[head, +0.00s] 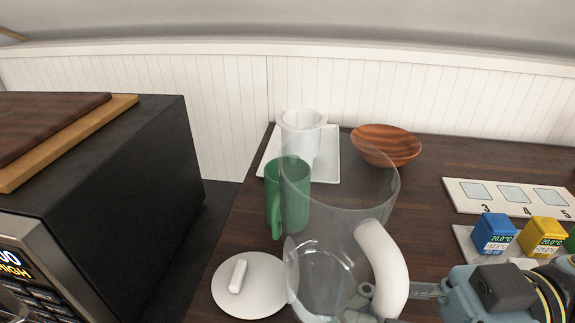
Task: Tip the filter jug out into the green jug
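The clear filter jug (335,225) with a thick white handle (382,262) is large in the foreground of the head view. My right gripper (362,300) is at the lower part of the handle, its grey fingers partly hidden by the handle and seen partly through the clear wall; it appears shut on the handle. I cannot tell how much is inside the filter jug. The green jug (273,200) stands upright on the dark table just behind and left of it, partly seen through the clear wall. My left gripper is not in view.
A round white lid (262,302) lies at the front left. A white jug (301,130) stands on a white tray (268,166) at the back, beside a wooden bowl (385,146). A numbered panel (460,196), blue block (493,233) and yellow block (543,236) are right. A black microwave (120,190) is left.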

